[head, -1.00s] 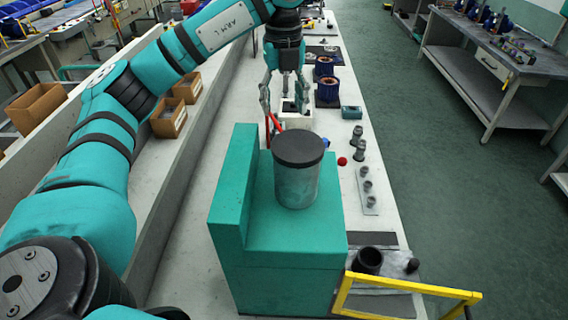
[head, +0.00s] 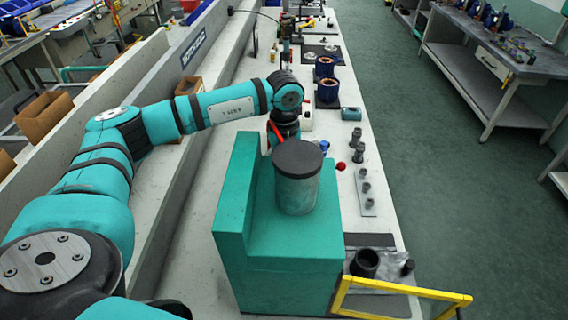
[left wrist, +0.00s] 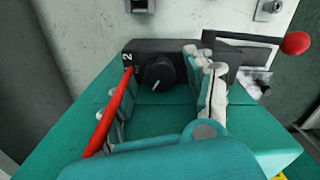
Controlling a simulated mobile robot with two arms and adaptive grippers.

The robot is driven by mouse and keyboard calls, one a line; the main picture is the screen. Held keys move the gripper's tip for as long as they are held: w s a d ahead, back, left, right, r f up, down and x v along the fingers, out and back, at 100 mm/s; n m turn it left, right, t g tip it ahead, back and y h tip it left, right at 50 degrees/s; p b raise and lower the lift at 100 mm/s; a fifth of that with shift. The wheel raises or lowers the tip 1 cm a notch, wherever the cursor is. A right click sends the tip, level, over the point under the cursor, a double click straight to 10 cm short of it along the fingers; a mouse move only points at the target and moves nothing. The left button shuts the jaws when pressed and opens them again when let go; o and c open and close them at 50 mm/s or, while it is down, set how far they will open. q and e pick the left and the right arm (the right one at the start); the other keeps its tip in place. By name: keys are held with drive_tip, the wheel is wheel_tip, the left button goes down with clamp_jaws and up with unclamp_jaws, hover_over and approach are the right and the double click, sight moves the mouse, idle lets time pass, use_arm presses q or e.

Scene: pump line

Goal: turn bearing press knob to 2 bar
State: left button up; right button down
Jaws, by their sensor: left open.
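The bearing press (head: 290,255) is a teal block with a grey, dark-topped cylinder; it also shows in the left wrist view (left wrist: 265,135). In that view its black round knob (left wrist: 158,70) sits on a black panel, with a white pointer mark toward the picture's bottom, slightly left. A white "2" (left wrist: 127,58) shows left of the knob; other marks are unreadable or hidden. My left gripper (left wrist: 158,78) is open, its fingers on either side of the knob with a gap. In the head view the press hides its fingers. My right gripper is not in view.
A red bar (left wrist: 108,118) runs close to my left-hand finger in the wrist view. A red ball handle (left wrist: 295,43) sticks out to the right. A yellow frame (head: 400,287) is at front right.

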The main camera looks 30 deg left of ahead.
use_arm(q)
drive_tip(key=shift+f, duration=0.25)
drive_tip(key=shift+c, duration=0.3)
clamp_jaws()
drive_tip(key=shift+f+m+b, duration=0.15)
drive_tip(key=shift+m+b, duration=0.85)
drive_tip(key=shift+m, duration=0.5)
drive_tip(key=shift+r, duration=0.2)
drive_tip(key=shift+c, duration=1.1)
unclamp_jaws()
drive_tip(key=shift+o, duration=1.4)
